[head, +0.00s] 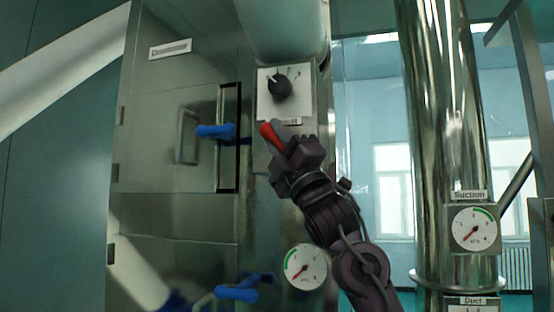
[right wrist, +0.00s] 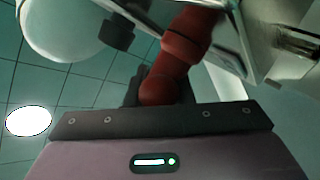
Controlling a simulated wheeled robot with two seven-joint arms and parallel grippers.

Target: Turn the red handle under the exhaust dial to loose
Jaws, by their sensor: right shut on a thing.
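The red handle (head: 270,134) shows just below the exhaust dial (head: 280,87), a black knob on a white plate. Its red end sticks out up and to the left past my right gripper (head: 290,148), which hides the rest. My right gripper is shut on the handle. In the right wrist view the handle (right wrist: 185,42) is a ribbed red grip that runs from the top down to my right gripper (right wrist: 160,92), with its rounded end at the jaws. The small label under the dial is too small to read. My left gripper is not in view.
A steel cabinet door with a blue handle (head: 215,131) is left of my gripper. Another blue handle (head: 236,293) is lower down. A gauge (head: 305,267) sits close to my right forearm. A shiny duct (head: 440,120) with a suction gauge (head: 475,229) stands at right.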

